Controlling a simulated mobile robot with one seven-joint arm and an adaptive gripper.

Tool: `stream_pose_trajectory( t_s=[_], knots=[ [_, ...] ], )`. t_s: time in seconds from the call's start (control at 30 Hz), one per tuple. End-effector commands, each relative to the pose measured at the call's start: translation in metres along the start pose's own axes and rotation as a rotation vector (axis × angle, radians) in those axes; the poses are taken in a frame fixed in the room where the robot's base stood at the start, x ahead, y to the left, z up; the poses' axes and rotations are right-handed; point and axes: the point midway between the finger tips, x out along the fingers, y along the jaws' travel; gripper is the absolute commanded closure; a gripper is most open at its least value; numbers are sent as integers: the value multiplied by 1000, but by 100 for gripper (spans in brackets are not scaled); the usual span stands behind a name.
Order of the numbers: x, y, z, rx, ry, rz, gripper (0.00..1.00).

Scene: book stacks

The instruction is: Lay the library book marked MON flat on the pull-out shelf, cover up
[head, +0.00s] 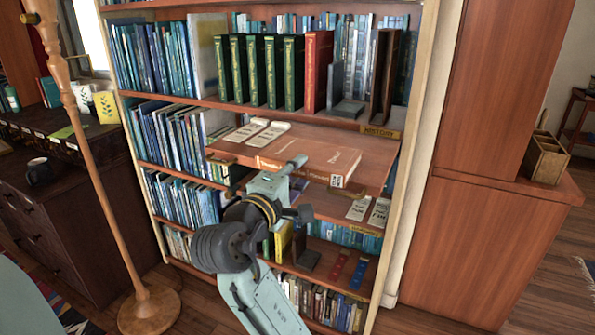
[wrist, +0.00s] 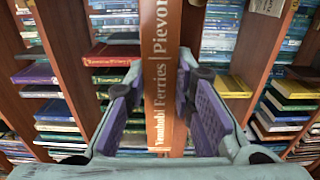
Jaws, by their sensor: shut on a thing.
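The brown book (head: 320,155) lies level at the pull-out shelf (head: 228,150), cover up, its spine toward me. A small white label (head: 337,181) sits at the right end of the spine; its letters are too small to read surely. In the wrist view the spine (wrist: 162,70) reads "Ferries" and runs between the purple-padded fingers. My gripper (head: 291,172) is shut on the book at the spine side. One finger shows over the cover; the other is hidden in the head view. I cannot tell whether the book's underside touches the shelf.
Two paper slips (head: 257,131) lie on the shelf's left part. Above stand several green books (head: 255,70), a red book (head: 317,70) and a grey bookend (head: 346,105). More slips (head: 357,208) lie on the shelf below. A lamp pole (head: 92,140) stands left; a cabinet (head: 490,240) is at right.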

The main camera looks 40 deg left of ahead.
Motion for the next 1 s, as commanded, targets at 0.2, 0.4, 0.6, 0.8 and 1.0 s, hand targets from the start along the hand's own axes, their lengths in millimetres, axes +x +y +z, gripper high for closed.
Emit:
stream_pose_trajectory(
  t_s=[0.2, 0.4, 0.6, 0.8, 1.0],
  knots=[
    [0, -1, 0, 1, 0, 4, 74],
    [0, -1, 0, 1, 0, 2, 61],
    [0, -2, 0, 0, 0, 1, 54],
    [0, -3, 0, -1, 0, -3, 54],
    [-10, -2, -1, 0, 1, -2, 54]
  ],
)
